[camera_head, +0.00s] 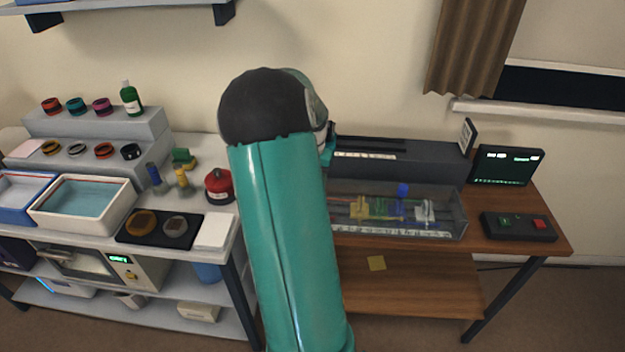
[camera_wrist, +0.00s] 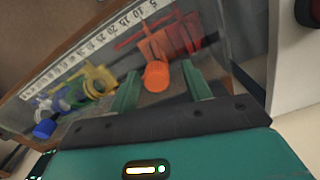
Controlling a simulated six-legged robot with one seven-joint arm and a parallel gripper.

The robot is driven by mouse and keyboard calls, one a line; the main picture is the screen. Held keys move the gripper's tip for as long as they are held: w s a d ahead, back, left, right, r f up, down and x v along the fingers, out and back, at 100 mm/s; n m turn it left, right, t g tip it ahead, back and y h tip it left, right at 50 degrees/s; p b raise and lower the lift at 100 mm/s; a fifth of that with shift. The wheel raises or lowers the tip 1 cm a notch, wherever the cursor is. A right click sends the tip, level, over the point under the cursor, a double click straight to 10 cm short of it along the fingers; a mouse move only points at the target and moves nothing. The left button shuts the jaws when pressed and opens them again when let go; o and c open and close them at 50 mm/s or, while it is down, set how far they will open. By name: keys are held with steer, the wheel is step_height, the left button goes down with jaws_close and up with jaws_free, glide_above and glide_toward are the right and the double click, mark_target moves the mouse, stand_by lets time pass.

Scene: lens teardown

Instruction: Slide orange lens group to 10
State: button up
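In the wrist view, the orange lens group (camera_wrist: 154,48) sits inside a clear-walled case, its round orange knob (camera_wrist: 156,76) facing me. My gripper (camera_wrist: 160,86) is open, one teal finger on each side of the knob, with gaps visible. A white number scale (camera_wrist: 90,49) runs along the case; the orange group is near its low-number end, but I cannot tell its exact reading. A red lens group (camera_wrist: 186,36) is close beside it on the right. In the head view, my arm hides the orange group and most of my gripper.
Yellow (camera_wrist: 92,80) and blue (camera_wrist: 44,128) lens groups sit farther left in the wrist view. The clear case (camera_head: 462,212) stands on a wooden table (camera_head: 550,240) with a button box (camera_head: 518,228) and dark screen (camera_head: 505,166) to its right. A red pot (camera_head: 219,188) stands left of my arm.

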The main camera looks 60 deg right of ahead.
step_height(320, 180, up, 14)
stand_by(0.6)
steer(key=shift+a+f, duration=0.1)
stand_by(0.4)
steer(key=w+a+r+n+t, duration=0.1)
steer(key=w+a+r+n, duration=0.1)
steer(key=a, duration=0.6)
steer(key=w+a+r+n+t, duration=0.1)
steer(key=a+r+n, duration=0.15)
steer(key=a, duration=0.65)
steer(key=w+a+r+n+t, duration=0.1)
steer(key=w+a+r+n, duration=0.15)
steer(key=a, duration=0.55)
steer(key=s+a+f+n+t, duration=0.1)
steer(key=s+a+n, duration=0.3)
steer(key=a, duration=0.6)
steer(key=s+a+f+n+t, duration=0.1)
steer(key=s+a+n, duration=0.3)
steer(key=a, duration=0.6)
steer(key=shift+s+f+n+t, duration=0.3)
steer(key=shift+s+f, duration=0.1)
steer(key=shift+s, duration=0.4)
